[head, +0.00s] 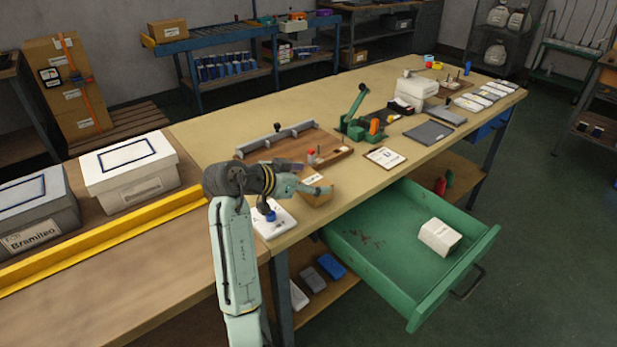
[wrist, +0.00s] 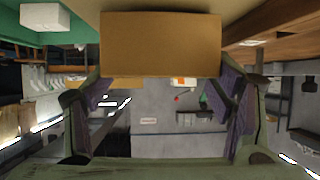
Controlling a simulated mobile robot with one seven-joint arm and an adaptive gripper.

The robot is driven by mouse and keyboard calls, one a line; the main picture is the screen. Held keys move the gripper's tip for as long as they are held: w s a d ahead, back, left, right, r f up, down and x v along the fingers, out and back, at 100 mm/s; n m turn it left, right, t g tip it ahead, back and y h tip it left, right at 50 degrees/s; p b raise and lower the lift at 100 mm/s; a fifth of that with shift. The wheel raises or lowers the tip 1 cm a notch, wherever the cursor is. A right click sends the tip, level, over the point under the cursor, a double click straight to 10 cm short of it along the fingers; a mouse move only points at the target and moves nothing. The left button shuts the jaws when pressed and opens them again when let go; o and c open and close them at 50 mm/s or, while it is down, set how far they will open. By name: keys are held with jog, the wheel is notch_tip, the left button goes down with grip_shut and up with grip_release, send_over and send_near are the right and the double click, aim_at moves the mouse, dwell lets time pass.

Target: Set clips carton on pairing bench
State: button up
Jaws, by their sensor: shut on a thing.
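My gripper (head: 322,190) is shut on a small brown carton (head: 318,199), which I take to be the clips carton. In the wrist view the carton (wrist: 160,43) sits between my two fingers. In the head view it is at the near edge of the long tan-topped bench (head: 228,136), left of the open drawer. I cannot tell whether its base touches the bench top. My arm partly covers the carton, and any print on it is too small to read.
A green drawer (head: 376,240) stands open below the bench edge, with a white box (head: 439,237) inside. A wooden board (head: 335,152) and a green clamp-like tool (head: 358,120) lie behind the carton. A white pad with a blue piece (head: 272,222) is just left. A yellow rail (head: 110,238) runs further left.

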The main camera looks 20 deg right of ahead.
jog(key=shift+f, duration=0.25)
jog(key=shift+f, duration=0.2)
jog(key=o, duration=1.3)
jog(key=shift+r, duration=0.15)
jog(key=shift+a+r, duration=0.1)
jog(key=shift+r, duration=0.05)
jog(key=b+v, duration=0.2)
jog(key=v, duration=0.9)
jog(key=shift+s+a+b, duration=0.25)
jog(key=shift+a+b, duration=0.05)
jog(key=shift+a, duration=0.05)
jog(key=shift+w+r, duration=0.1)
jog(key=shift+r, duration=0.05)
